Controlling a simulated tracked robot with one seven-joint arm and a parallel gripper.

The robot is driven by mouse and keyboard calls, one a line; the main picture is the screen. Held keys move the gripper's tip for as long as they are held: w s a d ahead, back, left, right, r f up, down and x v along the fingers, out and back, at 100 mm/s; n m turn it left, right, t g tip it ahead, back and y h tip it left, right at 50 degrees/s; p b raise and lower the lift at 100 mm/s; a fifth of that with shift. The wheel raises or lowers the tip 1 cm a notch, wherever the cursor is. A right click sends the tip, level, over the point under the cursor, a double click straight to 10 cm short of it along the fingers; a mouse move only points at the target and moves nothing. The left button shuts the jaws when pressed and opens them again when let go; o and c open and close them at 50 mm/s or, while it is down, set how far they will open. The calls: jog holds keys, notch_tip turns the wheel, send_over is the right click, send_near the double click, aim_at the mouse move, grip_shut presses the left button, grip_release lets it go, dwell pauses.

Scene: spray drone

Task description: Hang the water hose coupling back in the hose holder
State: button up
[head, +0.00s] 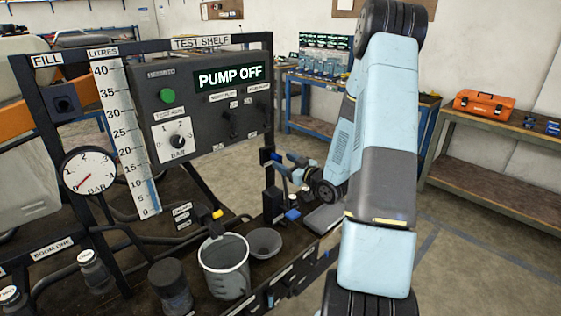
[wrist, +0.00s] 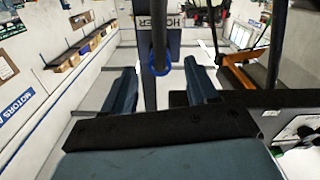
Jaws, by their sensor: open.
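My gripper (head: 283,168) is open beside the right end of the test shelf in the head view. In the wrist view its two blue-grey fingers (wrist: 161,88) stand apart. A dark upright coupling with a blue ring (wrist: 158,66) shows between them, with no finger visibly touching it. Behind it is the hose holder (wrist: 173,44), a blue-grey upright with a partly covered sign. The coupling overlaps the holder in this view; I cannot tell whether it is seated there. In the head view a small dark and blue part (head: 268,156) shows by the fingers.
The test shelf panel (head: 208,106) reads PUMP OFF. An orange toolbox (head: 485,105) sits on the right workbench. Open floor lies between.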

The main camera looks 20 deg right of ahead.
jog(key=v, duration=1)
jog(key=shift+s, duration=0.3)
jog(key=shift+d, duration=0.1)
jog(key=a+r+m+g+h, duration=0.1)
jog(key=a+r+g+h, duration=0.2)
jog(key=r, duration=0.4)
jog(key=a+r+m+g+h, duration=0.1)
jog(key=r+g+h, duration=0.2)
jog(key=r+h, duration=0.3)
jog(key=s+a+r+m+g+y, duration=0.1)
jog(key=s+a+r, duration=0.2)
jog(key=s, duration=0.4)
jog(key=s+a+r+m+g+y, duration=0.1)
jog(key=s+a+r+g, duration=0.1)
jog(key=s+a, duration=0.3)
jog(key=s+a+r+m+g, duration=0.1)
jog(key=s+a+r, duration=0.3)
jog(key=s, duration=0.7)
jog(key=shift+s+a+r+m+g+y, duration=0.2)
jog(key=shift+a+r+m+g+y, duration=0.2)
jog(key=shift+r+g, duration=0.25)
